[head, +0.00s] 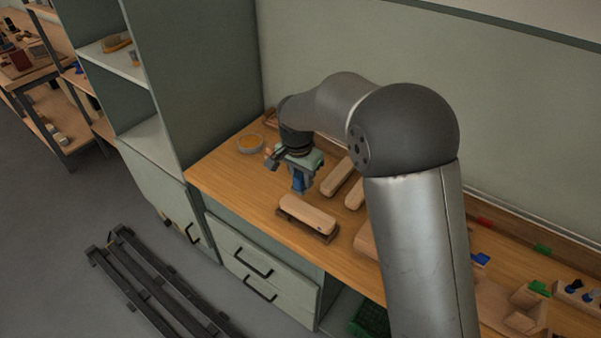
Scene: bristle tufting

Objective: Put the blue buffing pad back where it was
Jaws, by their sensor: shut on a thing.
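My gripper (299,170) points down over the workbench, above and behind a pale wooden brush block (308,214) in a dark holder. It is shut on a small blue piece, which I take to be the blue buffing pad (299,183). The fingers partly cover it, so its full shape is hidden. The blue piece appears held above the bench top, apart from the block. Another small blue piece (480,258) lies on the bench at the right, beyond my arm.
A round dish (250,143) stands at the bench's left end. At the right are a red piece (485,222), green pieces (541,249) and a wooden stand (528,311). A tall shelf unit (195,85) rises at the left.

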